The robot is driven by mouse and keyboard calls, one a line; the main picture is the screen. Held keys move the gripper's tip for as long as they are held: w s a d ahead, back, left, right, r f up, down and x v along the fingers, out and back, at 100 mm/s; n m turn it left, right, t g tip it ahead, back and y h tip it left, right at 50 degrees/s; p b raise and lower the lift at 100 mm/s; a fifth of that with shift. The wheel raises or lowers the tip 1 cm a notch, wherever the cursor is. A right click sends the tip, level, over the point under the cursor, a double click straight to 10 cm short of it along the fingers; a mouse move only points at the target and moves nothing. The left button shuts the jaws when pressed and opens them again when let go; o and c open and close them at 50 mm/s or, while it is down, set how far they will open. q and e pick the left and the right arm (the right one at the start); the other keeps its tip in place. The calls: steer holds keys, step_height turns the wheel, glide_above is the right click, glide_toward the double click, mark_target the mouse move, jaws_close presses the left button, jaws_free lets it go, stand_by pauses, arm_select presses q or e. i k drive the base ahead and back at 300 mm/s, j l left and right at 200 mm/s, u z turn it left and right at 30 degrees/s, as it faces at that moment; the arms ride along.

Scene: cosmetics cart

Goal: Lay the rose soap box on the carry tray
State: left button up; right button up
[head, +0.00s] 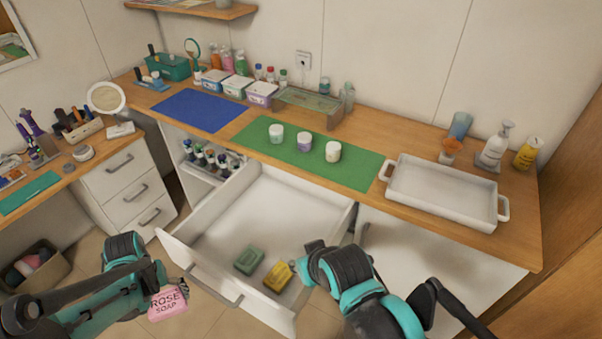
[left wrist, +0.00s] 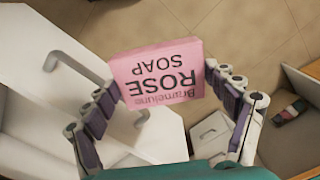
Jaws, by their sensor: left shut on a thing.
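The rose soap box (head: 168,304) is pink with dark lettering. My left gripper (head: 158,288) is shut on it, holding it in front of the open drawer's left side. In the left wrist view the rose soap box (left wrist: 158,76) sits between the two fingers, its lettering upside down. The carry tray (head: 437,213) is white with a handle at each end. It stands empty on the right of the counter, far from the left gripper. My right gripper (head: 297,266) hangs at the drawer's right side near a yellow box; its fingers are too hidden to judge.
The open white drawer (head: 285,205) holds a green box (head: 249,260) and a yellow box (head: 278,275). Several white jars stand on the green mat (head: 268,144) left of the tray. A pump bottle (head: 495,145) and a yellow bottle (head: 527,153) stand behind the tray.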

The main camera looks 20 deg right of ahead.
mark_target(419, 186)
steer(key=k+l+z, duration=0.2)
steer(key=k, duration=0.4)
steer(key=k+z, duration=0.2)
steer(key=k, duration=0.4)
steer(key=i+z, duration=0.15)
steer(key=z, duration=0.3)
steer(key=i+z, duration=0.15)
steer(key=z, duration=0.3)
steer(key=i+j+z, duration=0.1)
steer(key=z, duration=0.35)
steer(key=i+j+z, duration=0.15)
steer(key=z, duration=0.3)
steer(key=i, duration=0.05)
